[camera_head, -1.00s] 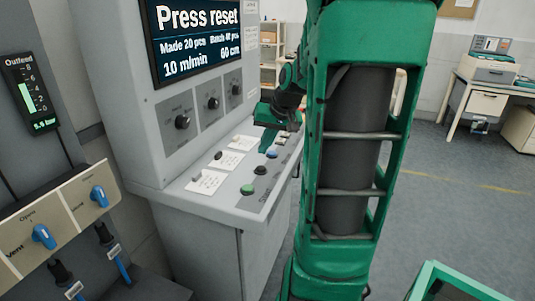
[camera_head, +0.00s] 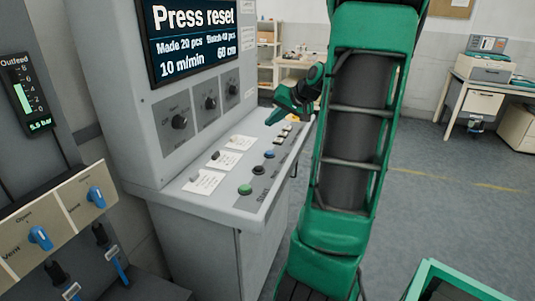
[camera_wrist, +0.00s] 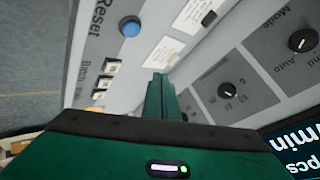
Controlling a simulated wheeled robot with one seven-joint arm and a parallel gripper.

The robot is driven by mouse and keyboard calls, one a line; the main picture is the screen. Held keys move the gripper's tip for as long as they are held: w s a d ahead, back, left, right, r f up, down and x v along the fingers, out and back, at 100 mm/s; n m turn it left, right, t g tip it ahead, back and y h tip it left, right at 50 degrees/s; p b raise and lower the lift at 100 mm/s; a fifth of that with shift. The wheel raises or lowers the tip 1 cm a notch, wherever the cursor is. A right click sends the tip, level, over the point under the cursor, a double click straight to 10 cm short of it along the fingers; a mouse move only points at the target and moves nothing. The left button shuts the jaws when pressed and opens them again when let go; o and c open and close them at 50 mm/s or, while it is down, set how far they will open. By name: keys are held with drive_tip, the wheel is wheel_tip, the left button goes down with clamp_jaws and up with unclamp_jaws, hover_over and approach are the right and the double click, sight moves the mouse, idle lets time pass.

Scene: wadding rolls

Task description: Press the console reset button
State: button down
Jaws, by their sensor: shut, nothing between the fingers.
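The grey console (camera_head: 205,225) stands left of centre in the head view, with its screen (camera_head: 193,35) reading "Press reset". The blue reset button (camera_head: 269,154) is on the sloped panel, beyond a black button and a green button. In the wrist view the blue button (camera_wrist: 130,27) sits beside the printed word "Reset". My gripper (camera_head: 272,121) is above the far part of the panel, past the blue button and apart from it. In the wrist view its green fingers (camera_wrist: 158,78) are shut together, empty, pointing at the panel to the right of the button.
Small white switches (camera_head: 284,133) lie beyond the blue button, and label cards (camera_head: 203,182) lie to its left. Rotary knobs (camera_head: 210,103) are on the upright face. A valve panel with blue handles (camera_head: 40,238) is at the left. A green crate (camera_head: 430,270) stands at lower right.

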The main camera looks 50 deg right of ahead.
sight(272, 153)
wheel_tip(272, 153, down, 8)
drive_tip(key=shift+f, duration=0.3)
idle(0.3)
drive_tip(key=shift+f, duration=0.1)
idle(1.9)
drive_tip(key=shift+s+f, duration=0.1)
drive_tip(key=shift+f, duration=0.2)
drive_tip(key=shift+f, duration=0.4)
idle(1.0)
drive_tip(key=shift+r, duration=0.85)
